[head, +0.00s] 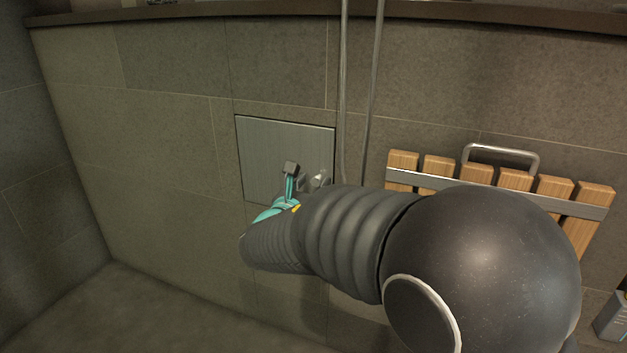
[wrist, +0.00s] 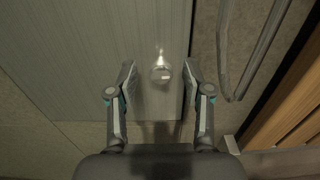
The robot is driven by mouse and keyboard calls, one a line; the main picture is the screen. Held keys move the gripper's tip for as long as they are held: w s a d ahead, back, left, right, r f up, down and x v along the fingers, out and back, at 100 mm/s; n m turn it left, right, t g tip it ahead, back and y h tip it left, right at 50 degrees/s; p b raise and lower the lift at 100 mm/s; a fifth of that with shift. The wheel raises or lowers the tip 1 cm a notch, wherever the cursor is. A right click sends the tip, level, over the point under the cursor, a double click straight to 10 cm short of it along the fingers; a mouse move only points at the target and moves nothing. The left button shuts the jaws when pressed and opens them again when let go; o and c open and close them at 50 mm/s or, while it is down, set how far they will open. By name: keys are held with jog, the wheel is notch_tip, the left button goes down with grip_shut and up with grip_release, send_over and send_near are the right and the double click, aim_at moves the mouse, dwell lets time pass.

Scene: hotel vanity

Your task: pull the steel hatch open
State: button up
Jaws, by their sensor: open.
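The steel hatch (head: 262,150) is a flat brushed-metal panel set in the tiled wall. It looks flush with the wall in the head view. Its small round knob (head: 320,178) sits near the panel's right edge, and my gripper (head: 304,174) is right beside it. In the wrist view the hatch (wrist: 90,50) fills the upper left, and the knob (wrist: 161,73) is between the two spread fingers of my gripper (wrist: 161,75). Neither finger visibly touches the knob. My arm hides the hatch's lower right part in the head view.
A slatted wooden seat (head: 440,165) with a metal bar hangs on the wall to the right. Thin metal pipes (head: 345,90) run down the wall just right of the hatch. A ledge (head: 220,20) crosses the top. The wall left of the hatch is clear.

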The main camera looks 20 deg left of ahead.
jog(key=shift+w, duration=0.4)
jog(key=shift+c, duration=0.2)
grip_shut()
jog(key=shift+s, duration=0.1)
